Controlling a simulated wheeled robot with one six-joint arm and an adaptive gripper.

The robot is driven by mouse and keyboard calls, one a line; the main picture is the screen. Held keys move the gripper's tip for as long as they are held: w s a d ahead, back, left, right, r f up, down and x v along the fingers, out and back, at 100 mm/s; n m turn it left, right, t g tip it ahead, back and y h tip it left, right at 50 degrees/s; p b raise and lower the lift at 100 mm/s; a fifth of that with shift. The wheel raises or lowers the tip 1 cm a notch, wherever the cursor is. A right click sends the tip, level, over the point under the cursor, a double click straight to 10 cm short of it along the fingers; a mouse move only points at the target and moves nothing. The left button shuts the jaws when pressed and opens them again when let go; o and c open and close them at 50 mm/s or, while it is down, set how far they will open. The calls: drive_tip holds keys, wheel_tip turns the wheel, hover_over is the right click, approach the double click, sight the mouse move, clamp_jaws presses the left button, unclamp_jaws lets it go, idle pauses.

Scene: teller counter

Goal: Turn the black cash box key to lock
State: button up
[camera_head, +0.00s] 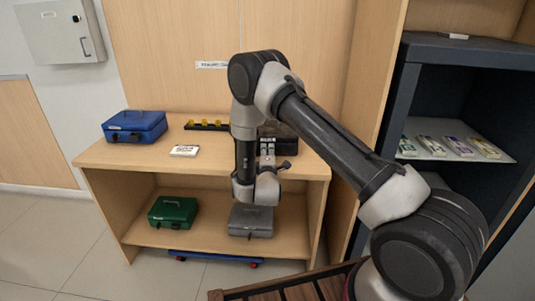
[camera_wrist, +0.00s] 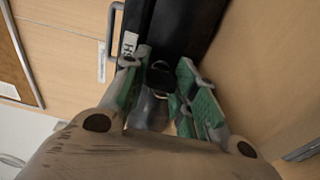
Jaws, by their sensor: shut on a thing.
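The black cash box (camera_head: 291,146) stands at the right end of the counter top, partly hidden behind my arm and gripper. In the wrist view the black cash box (camera_wrist: 185,30) fills the top middle, with a white label on its front. The key (camera_wrist: 159,73) shows as a small dark piece at the box front, between my green finger pads. My gripper (camera_wrist: 161,82) is shut on the key. In the head view my gripper (camera_head: 268,145) is in front of the box, and the key cannot be made out there. How far the key is turned cannot be told.
A blue cash box (camera_head: 134,126), a white card (camera_head: 185,151) and a black tray with yellow pieces (camera_head: 205,125) are on the counter. A green cash box (camera_head: 173,212) and a grey one (camera_head: 250,221) sit on the shelf below. A dark open cabinet (camera_head: 470,185) stands at right.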

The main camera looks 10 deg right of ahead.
idle(0.4)
drive_tip(key=o, duration=1)
drive_tip(key=shift+o, duration=0.2)
